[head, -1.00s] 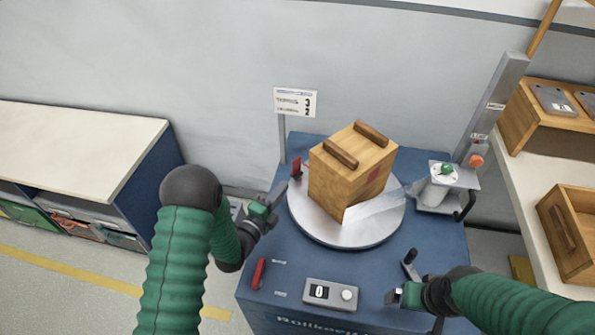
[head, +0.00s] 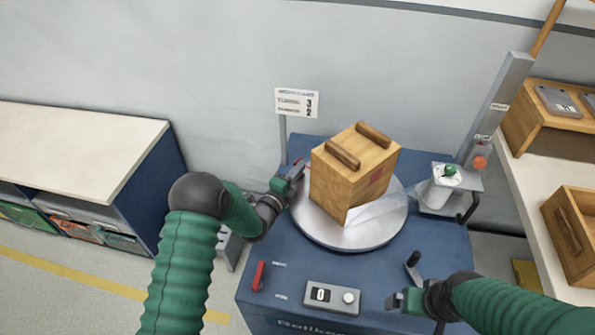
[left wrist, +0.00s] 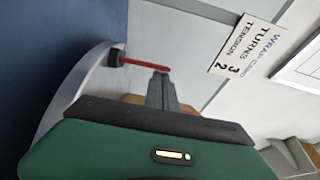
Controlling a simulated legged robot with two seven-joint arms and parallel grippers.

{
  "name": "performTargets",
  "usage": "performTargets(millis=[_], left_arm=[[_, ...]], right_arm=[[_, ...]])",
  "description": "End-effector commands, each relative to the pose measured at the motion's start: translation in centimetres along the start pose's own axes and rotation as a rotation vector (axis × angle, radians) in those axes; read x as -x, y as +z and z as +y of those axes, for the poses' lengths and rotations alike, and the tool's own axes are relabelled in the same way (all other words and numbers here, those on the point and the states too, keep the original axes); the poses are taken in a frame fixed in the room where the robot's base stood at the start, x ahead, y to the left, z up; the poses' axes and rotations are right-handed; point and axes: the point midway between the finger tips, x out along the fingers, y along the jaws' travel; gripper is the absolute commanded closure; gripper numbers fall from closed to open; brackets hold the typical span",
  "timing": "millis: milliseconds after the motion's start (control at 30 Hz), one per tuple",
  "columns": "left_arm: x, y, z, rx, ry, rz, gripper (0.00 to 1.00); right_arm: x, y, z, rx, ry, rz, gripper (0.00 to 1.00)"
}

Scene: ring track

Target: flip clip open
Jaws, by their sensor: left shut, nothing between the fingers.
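My left gripper (head: 293,172) is at the left rim of the turntable, by the wooden box, with its fingers shut and empty. In the left wrist view a red clip lever (left wrist: 146,65) sticks out from a small dark block (left wrist: 114,57). The shut fingertips (left wrist: 161,78) are right by the lever's free end; I cannot tell whether they touch. In the head view the gripper hides most of this clip. Another red lever (head: 258,276) stands at the front left of the blue table. My right gripper (head: 397,299) is low at the front right; its jaw opening is unclear.
The wooden box (head: 350,185) with two handles stands on the round grey turntable (head: 330,236), a clear film sheet at its base. A sign (head: 297,102) stands behind. A control box (head: 331,295) is at the front, a film post (head: 497,105) at the right.

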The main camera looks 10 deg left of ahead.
Motion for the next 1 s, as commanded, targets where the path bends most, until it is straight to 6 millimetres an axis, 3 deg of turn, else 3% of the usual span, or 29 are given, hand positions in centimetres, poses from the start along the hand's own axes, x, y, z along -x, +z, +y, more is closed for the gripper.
performTargets(millis=[667, 1000], left_arm=[[-0.1, 0.8, -0.3, 0.120, 0.030, -0.001, 1.00], [-0.6, 2.3, -0.7, 0.367, 0.091, -0.001, 1.00]], right_arm=[[0.4, -0.1, 0.0, 0.000, 0.000, 0.000, 0.04], [1.0, -0.2, 0.0, 0.000, 0.000, 0.000, 0.04]])
